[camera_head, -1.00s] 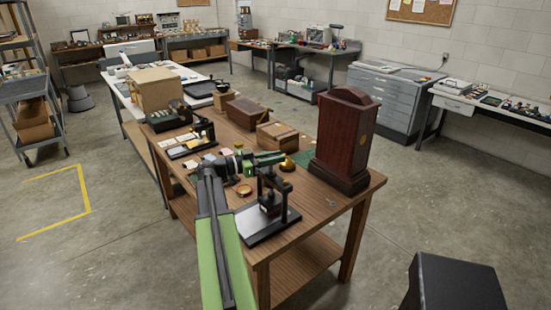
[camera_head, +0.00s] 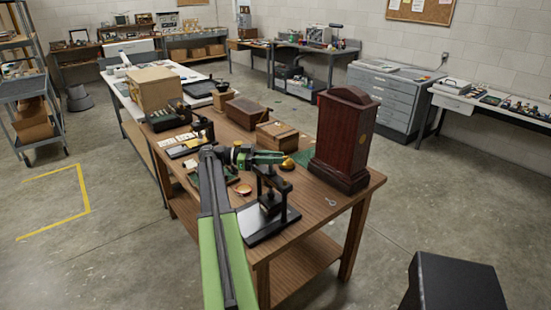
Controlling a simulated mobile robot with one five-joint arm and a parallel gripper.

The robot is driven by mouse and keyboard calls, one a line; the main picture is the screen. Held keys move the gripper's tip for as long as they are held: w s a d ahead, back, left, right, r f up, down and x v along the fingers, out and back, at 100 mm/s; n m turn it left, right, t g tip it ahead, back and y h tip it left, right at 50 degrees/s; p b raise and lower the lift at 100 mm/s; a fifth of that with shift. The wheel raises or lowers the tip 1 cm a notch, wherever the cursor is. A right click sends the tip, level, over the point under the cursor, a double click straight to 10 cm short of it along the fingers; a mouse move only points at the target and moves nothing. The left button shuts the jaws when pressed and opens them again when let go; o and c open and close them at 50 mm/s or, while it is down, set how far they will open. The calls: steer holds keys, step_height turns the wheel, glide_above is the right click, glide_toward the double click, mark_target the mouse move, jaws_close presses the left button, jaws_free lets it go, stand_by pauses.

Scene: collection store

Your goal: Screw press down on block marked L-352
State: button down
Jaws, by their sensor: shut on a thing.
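The screw press (camera_head: 268,190) is a small black frame on a flat base (camera_head: 254,229) near the front edge of the wooden table. My gripper (camera_head: 283,157) reaches over it from the left and is shut at the top of the press, on its handle. The handle is mostly hidden by the jaws. A small dark shape sits low inside the press frame. I cannot read a marking L-352 on it, and I cannot tell whether the press touches it.
A tall dark red wooden case (camera_head: 343,140) stands close to the right of the press. Small wooden boxes (camera_head: 277,135) and a brass dish (camera_head: 242,189) are nearby. The wooden table (camera_head: 318,212) is bare at its front right corner. A black box (camera_head: 452,285) stands at lower right.

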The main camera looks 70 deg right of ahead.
steer(key=shift+m+y, duration=0.5)
steer(key=shift+y, duration=0.2)
steer(key=c, duration=1.3)
jaws_free()
steer(key=shift+o, duration=0.2)
step_height(320, 180, up, 6)
steer(key=p, duration=0.5)
steer(key=shift+f+p, duration=0.2)
steer(key=shift+p, duration=0.1)
steer(key=s+a+r+p, duration=0.2)
steer(key=s+r+p, duration=0.3)
steer(key=s, duration=0.6)
steer(key=shift+s+a+r, duration=0.2)
steer(key=shift+s, duration=0.05)
